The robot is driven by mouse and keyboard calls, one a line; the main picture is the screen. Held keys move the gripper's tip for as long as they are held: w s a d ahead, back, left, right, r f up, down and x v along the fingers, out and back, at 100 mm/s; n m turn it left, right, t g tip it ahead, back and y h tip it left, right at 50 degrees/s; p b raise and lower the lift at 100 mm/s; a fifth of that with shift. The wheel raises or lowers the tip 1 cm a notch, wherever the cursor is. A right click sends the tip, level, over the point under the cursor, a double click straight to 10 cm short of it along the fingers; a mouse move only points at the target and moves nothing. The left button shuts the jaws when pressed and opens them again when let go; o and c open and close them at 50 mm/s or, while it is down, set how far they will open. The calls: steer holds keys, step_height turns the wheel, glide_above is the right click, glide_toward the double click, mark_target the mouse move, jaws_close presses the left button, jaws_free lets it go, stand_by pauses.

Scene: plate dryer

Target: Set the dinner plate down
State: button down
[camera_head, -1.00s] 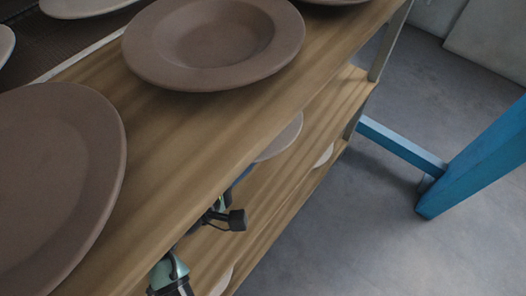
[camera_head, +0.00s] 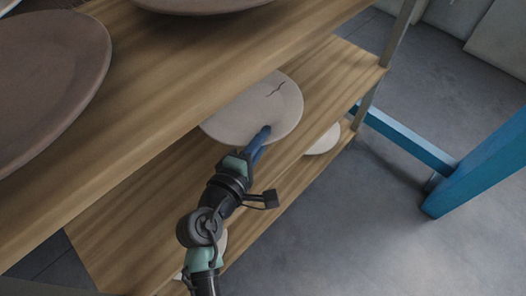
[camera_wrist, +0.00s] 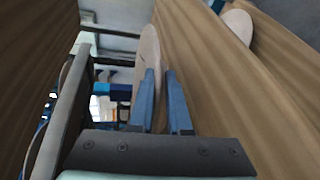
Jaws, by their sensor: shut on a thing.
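The pale round dinner plate (camera_head: 245,113), with a dark crack-like mark, lies over the middle shelf board (camera_head: 335,85), partly hidden under the top shelf. My gripper (camera_head: 262,136) is shut on its near rim. In the wrist view the plate (camera_wrist: 150,50) shows almost edge-on between the two blue fingers of my gripper (camera_wrist: 159,73), close beside the middle shelf board (camera_wrist: 205,70) and roughly in line with it. I cannot tell whether its underside touches the board.
The top shelf (camera_head: 140,85) carries brown plates (camera_head: 45,80). A pale plate (camera_head: 324,140) sits lower down at the right; another (camera_head: 222,245) is mostly hidden behind my arm. A grey shelf post (camera_head: 392,45) and a blue beam (camera_head: 480,165) stand at the right. The floor there is clear.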

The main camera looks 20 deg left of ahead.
mark_target(263, 157)
step_height(263, 157, down, 4)
steer(key=shift+r+b, duration=0.25)
steer(key=shift+b, duration=0.95)
steer(key=shift+r, duration=0.15)
steer(key=c, duration=1.2)
jaws_free()
steer(key=shift+f, duration=0.3)
steer(key=shift+o, duration=0.2)
steer(key=shift+r, duration=0.25)
steer(key=p+v, duration=0.3)
steer(key=v, duration=0.9)
steer(key=shift+d+p, duration=0.1)
steer(key=shift+p, duration=0.3)
steer(key=shift+f, duration=0.1)
